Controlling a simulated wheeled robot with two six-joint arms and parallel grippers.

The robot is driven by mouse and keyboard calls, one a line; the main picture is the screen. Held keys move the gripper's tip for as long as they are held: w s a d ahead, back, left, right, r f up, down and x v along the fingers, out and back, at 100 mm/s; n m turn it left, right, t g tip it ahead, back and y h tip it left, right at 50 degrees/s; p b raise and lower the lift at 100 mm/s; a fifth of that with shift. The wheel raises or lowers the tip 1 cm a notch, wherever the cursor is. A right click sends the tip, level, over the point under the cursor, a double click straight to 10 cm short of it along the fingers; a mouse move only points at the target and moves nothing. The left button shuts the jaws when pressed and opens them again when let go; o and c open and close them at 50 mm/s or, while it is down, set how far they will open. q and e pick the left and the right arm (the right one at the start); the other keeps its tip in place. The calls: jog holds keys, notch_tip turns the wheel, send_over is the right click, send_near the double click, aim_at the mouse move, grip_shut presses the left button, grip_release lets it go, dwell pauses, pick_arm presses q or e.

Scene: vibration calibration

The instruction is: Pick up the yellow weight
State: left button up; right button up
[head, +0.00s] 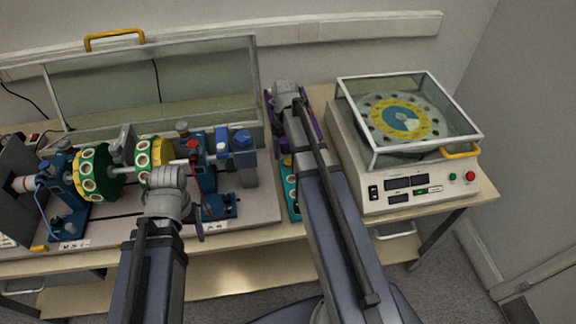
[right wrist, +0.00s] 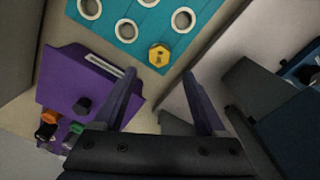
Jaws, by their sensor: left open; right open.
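The yellow weight (right wrist: 159,55) sits on the corner of a teal tray (right wrist: 130,38) with round white-rimmed holes. In the head view the weight (head: 287,161) shows small beside my right arm, on the teal tray (head: 292,205), which that arm partly covers. My right gripper (right wrist: 161,78) is open and empty. In the right wrist view the weight appears just beyond the fingertips, roughly centred between them; I cannot tell the height gap. My left gripper (head: 165,185) is over the front of the rotor rig, its fingers mostly hidden by my wrist.
A purple holder (right wrist: 85,80) with coloured knobs or weights lies left of my right gripper. The rotor rig with green-rimmed discs (head: 95,172) fills the left of the table. A balancing machine (head: 420,185) with a clear cover stands right, close to my right arm.

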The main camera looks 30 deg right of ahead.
aim_at(287, 160)
pick_arm(q)
notch_tip(287, 160, down, 5)
jog(key=b, duration=0.4)
jog(key=shift+b, duration=0.35)
pick_arm(e)
notch_tip(287, 160, down, 5)
jog(key=shift+s+d+f, duration=0.1)
jog(key=shift+c, duration=0.4)
grip_shut()
